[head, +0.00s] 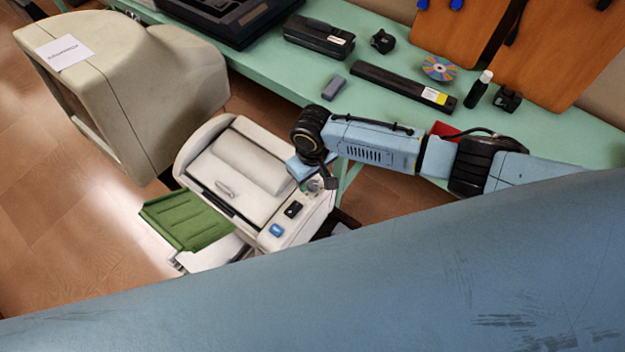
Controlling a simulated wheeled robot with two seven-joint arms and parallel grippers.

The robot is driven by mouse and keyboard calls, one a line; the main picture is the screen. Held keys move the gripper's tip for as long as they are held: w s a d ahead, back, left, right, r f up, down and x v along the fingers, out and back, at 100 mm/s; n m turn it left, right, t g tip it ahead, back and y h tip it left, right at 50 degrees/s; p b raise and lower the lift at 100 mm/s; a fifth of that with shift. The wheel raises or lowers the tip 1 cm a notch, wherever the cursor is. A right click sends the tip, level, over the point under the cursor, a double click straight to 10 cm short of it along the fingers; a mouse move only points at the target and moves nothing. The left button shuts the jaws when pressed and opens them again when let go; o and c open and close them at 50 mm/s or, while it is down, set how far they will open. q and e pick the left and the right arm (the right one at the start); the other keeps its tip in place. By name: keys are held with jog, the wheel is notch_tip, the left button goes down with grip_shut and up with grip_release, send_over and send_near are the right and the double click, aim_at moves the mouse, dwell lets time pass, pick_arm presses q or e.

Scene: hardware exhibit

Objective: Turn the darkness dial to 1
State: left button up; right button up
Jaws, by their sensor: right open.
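The darkness dial (314,186) seems to be the small round grey knob at the right end of the control strip on the white copier (228,205). Its mark and setting are too small to read. My right gripper (317,174) is open, with its fingers right above and around the dial area. I cannot tell whether they touch the dial. The gripper and wrist partly hide the copier's right corner. My left gripper is not in view.
A black switch (293,209) and a blue button (276,230) sit beside the dial. A green tray (187,218) juts from the copier's left. A large beige machine (130,85) stands left. A green table (390,105) behind holds several small devices.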

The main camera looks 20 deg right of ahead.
jog(key=shift+f, duration=1.05)
jog(key=c, duration=1)
